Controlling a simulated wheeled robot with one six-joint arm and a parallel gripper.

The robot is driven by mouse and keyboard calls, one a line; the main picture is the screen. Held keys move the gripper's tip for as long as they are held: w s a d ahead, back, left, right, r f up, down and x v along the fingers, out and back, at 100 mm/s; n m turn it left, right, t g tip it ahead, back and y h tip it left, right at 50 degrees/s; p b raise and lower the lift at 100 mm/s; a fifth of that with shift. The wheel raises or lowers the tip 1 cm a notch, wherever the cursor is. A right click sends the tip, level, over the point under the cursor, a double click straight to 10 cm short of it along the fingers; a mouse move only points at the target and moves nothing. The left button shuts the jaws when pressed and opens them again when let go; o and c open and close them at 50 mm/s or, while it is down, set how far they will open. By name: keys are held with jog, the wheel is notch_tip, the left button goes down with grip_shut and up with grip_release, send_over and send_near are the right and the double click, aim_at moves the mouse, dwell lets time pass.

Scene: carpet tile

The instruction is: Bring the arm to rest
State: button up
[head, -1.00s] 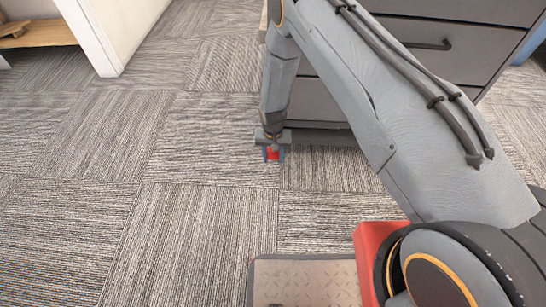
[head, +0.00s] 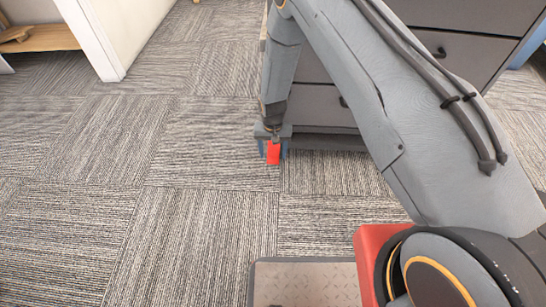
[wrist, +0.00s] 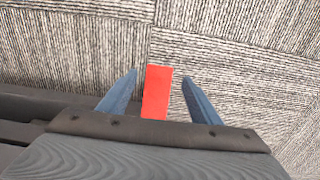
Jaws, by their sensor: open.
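My gripper (head: 272,153) hangs at the end of my arm, pointing down near the carpet beside the grey drawer cabinet. In the wrist view its two blue fingers (wrist: 159,98) are spread wide apart. A red block (wrist: 156,92) shows between them, with a gap on each side, so neither finger touches it. The red block also shows in the head view (head: 273,153), just below the gripper's palm. I cannot tell for sure whether it stands on the carpet. Its lower end is hidden by the gripper in the wrist view.
The grey drawer cabinet (head: 322,102) stands close behind and right of my gripper. A white panel (head: 98,40) and a wooden shelf (head: 40,38) are at the upper left. The patterned carpet (head: 100,190) is clear to the left and in front.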

jog(key=shift+r, duration=0.7)
